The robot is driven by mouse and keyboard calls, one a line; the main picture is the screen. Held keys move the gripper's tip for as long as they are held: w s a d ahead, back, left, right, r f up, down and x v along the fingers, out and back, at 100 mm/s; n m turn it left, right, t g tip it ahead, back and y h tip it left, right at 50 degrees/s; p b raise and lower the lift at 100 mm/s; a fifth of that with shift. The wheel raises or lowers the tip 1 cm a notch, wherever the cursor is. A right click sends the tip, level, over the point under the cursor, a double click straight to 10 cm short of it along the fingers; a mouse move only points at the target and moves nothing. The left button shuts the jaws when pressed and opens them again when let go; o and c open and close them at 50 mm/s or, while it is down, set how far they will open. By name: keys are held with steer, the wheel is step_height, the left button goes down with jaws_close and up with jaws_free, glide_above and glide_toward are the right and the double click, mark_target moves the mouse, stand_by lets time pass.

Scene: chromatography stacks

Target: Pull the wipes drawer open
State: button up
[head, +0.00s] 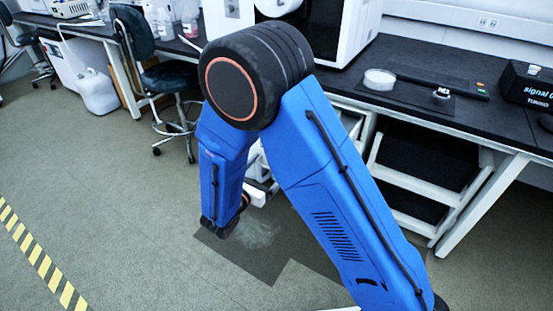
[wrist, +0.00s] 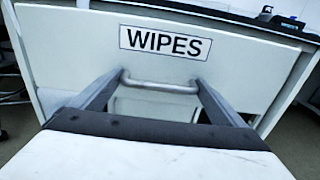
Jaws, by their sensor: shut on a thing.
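The wipes drawer (wrist: 70,50) shows in the wrist view as a white front panel with a black-on-white WIPES label (wrist: 165,43). Its metal bar handle (wrist: 160,86) runs across below the label. My gripper (wrist: 161,80) is shut on the handle, with one grey finger at each end of the bar. The lower part of the panel is partly hidden by my gripper. I cannot tell from this view how far the drawer stands out. In the head view my blue arm hides the drawer front and most of my gripper.
A black bench top (head: 415,108) runs along the right in the head view, with a dish (head: 379,79) on it. White open shelving (head: 420,178) stands beneath. A dark stool (head: 177,78) is at the left. The floor (head: 110,190) at left is clear.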

steer(key=shift+v, duration=1.1)
steer(key=o, duration=1.2)
steer(key=v, duration=1.7)
steer(key=shift+s+a, duration=0.1)
steer(key=shift+s, duration=0.1)
